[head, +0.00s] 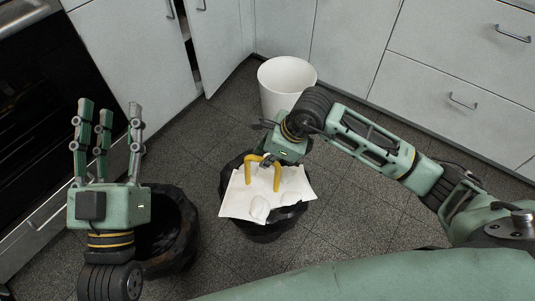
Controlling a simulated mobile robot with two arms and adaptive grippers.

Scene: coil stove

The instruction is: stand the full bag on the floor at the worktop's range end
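The full bag (265,227) is black, with white sheets and crumpled white pieces (237,203) at its top and an upright yellow handle (277,178). It is at the middle of the head view, over the dark floor; whether its base touches the floor is hidden. My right gripper (267,160) is at the top of the yellow handle and looks shut on it, though its fingers are partly hidden. My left gripper (107,108) is open and empty, fingers spread and pointing up the picture, left of the bag. The range (50,110) is at the left edge.
A second black bag or lined bin (178,262), open at the top, stands at lower left, partly behind my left gripper. A white bin (287,72) stands behind the full bag. A cabinet door (215,40) is ajar. Tiled floor (205,140) is clear between range and bag.

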